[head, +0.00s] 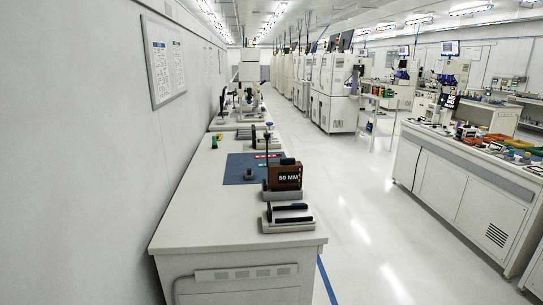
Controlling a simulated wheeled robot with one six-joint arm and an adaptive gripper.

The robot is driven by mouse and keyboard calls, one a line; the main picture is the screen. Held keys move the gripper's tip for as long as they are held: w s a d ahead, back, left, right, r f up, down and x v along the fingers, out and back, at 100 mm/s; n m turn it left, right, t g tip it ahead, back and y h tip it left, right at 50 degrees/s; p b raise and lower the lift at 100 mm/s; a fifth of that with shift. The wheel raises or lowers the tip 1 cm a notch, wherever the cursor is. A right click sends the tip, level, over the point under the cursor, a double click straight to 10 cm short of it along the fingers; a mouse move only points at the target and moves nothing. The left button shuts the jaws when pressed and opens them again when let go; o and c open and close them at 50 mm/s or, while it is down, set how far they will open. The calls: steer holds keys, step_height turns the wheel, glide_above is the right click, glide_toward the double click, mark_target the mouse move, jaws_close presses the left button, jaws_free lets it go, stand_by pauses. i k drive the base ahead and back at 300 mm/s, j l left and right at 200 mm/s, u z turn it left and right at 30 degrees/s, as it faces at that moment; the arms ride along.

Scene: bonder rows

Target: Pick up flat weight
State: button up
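No thing in the head view is plainly marked as the flat weight. A low, flat pale grey piece with a black bar on top (289,217) lies near the front edge of the left bench. Just behind it stands a brown block marked "50 MM" (285,180) on a pale base. A small dark piece (249,175) lies on the blue mat (236,168) left of that block. I cannot tell which of these is the flat weight. My gripper is not in view.
The left bench (200,222) runs along the wall, its front left top clear. More tools and microscopes (250,95) stand farther back. A clear aisle floor (350,200) separates it from the right bench (465,180), which holds trays and coloured items.

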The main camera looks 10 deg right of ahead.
mark_target(249, 175)
steer(key=i, duration=1.25)
steer(key=i+j+z, duration=0.15)
steer(key=i, duration=1.1)
